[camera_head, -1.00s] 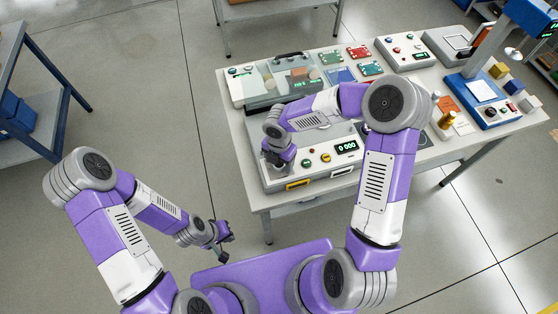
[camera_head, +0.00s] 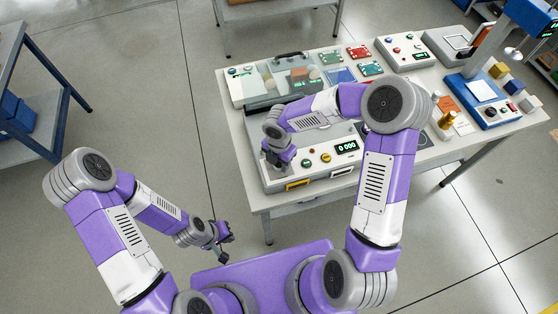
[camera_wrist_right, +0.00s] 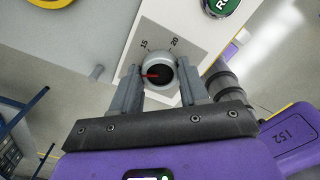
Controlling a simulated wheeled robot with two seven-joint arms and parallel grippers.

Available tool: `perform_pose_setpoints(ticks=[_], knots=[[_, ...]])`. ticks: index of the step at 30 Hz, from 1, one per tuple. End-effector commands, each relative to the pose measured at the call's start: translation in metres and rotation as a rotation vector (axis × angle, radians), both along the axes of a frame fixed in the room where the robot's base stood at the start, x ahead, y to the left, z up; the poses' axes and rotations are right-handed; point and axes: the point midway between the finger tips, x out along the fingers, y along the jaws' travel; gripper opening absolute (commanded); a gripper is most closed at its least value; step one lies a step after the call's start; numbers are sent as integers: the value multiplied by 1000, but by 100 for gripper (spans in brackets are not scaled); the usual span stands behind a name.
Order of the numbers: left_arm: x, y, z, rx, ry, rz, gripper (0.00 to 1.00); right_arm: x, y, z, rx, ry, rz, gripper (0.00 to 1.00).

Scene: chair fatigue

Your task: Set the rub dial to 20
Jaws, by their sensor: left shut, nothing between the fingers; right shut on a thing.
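The rub dial (camera_wrist_right: 157,73) is a round knob with a dark top and a red pointer line, on a light scale plate marked 15 and 20 in the right wrist view. Its pointer lies toward the left in that view, on the side of the 15 mark. My right gripper (camera_wrist_right: 160,80) is shut on the dial, one finger on each side. In the head view my right gripper (camera_head: 278,163) is at the front left of the grey machine (camera_head: 313,178), and the dial is hidden. My left gripper (camera_head: 222,245) is shut and empty, off the table's front left.
A red and a green button and a display (camera_head: 347,146) reading 0000 are on the machine's front. The white table (camera_head: 410,165) also holds a clear-lidded box, circuit boards (camera_head: 359,52) and a blue press (camera_head: 487,100). Floor left of the table is free.

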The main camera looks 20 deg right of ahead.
Motion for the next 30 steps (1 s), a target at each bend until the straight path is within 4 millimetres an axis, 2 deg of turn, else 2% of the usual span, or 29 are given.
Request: perform_pose_setpoints(ticks=[8, 30], knots=[[0, 0, -12, 0, 0, 0, 0, 1, 0, -1, -1, -4, -189, 13], [0, 0, -50, 0, 0, 0, 0, 1, 0, -1, 1, -5, -891, 13]])
